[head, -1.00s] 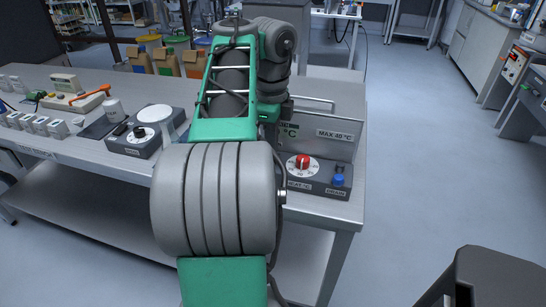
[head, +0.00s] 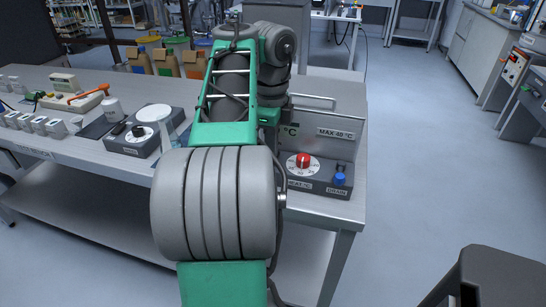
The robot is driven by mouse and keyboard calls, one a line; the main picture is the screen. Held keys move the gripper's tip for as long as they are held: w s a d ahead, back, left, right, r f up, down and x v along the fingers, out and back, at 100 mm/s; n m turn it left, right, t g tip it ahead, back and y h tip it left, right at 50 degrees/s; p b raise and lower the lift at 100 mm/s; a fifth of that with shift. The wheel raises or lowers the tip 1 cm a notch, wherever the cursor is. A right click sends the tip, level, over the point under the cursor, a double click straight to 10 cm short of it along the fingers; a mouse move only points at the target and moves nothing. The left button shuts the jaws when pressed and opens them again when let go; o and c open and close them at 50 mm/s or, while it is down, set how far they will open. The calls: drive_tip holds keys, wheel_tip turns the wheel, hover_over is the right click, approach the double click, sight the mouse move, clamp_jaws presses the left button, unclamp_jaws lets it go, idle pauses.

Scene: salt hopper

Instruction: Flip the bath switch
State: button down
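The bath is a grey metal box (head: 345,118) at the right end of the bench, with a "MAX 40 °C" label on its front. Its control panel (head: 312,190) carries a red knob (head: 303,160) on a white dial marked for heat, and a blue drain valve (head: 340,179). I cannot make out the bath switch; my arm covers the left part of the bath and panel. My gripper is not visible, hidden behind my green and grey arm, which reaches forward over the bench.
Cardboard boxes (head: 167,62) stand behind. A dark stool (head: 490,275) is at lower right. The floor (head: 430,150) on the right is clear.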

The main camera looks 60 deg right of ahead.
drive_tip(key=shift+f, duration=0.15)
wheel_tip(320, 180, up, 7)
drive_tip(key=p, duration=0.7)
